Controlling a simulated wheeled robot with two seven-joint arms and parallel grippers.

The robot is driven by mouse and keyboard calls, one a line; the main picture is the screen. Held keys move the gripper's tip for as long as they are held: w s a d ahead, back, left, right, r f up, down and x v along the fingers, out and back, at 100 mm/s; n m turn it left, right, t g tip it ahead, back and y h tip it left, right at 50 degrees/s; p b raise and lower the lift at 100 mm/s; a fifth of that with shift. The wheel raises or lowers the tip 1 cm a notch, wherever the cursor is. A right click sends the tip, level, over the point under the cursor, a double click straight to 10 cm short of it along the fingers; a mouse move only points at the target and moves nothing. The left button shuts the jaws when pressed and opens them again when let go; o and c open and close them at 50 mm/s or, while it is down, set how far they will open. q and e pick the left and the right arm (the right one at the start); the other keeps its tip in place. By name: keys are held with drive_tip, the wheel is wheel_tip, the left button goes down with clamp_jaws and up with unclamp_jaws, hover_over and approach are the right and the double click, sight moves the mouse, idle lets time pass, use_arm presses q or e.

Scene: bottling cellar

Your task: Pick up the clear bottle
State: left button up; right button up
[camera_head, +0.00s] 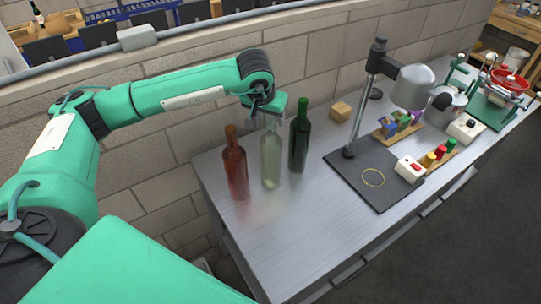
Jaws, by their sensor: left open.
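The clear bottle (270,162) stands upright on the metal table between a brown-red bottle (235,165) on its left and a dark green bottle (299,140) on its right. My left gripper (270,112) points down over the neck of the clear bottle and is open. Its fingers hide the top of that bottle, and I cannot tell whether they touch it. My right gripper does not show.
The metal table (290,230) is bare in front of the bottles. To the right are a wooden block (340,111), a dark mat (365,190) with a lamp-like stand (371,90), and a white box with a red button (409,169). A brick wall (300,55) runs behind.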

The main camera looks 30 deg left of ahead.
use_arm(q)
drive_tip(key=shift+p+x, duration=0.3)
drive_tip(key=shift+x, duration=0.9)
clamp_jaws()
idle(0.4)
drive_tip(key=shift+w+r, duration=0.1)
drive_tip(key=shift+r, duration=0.05)
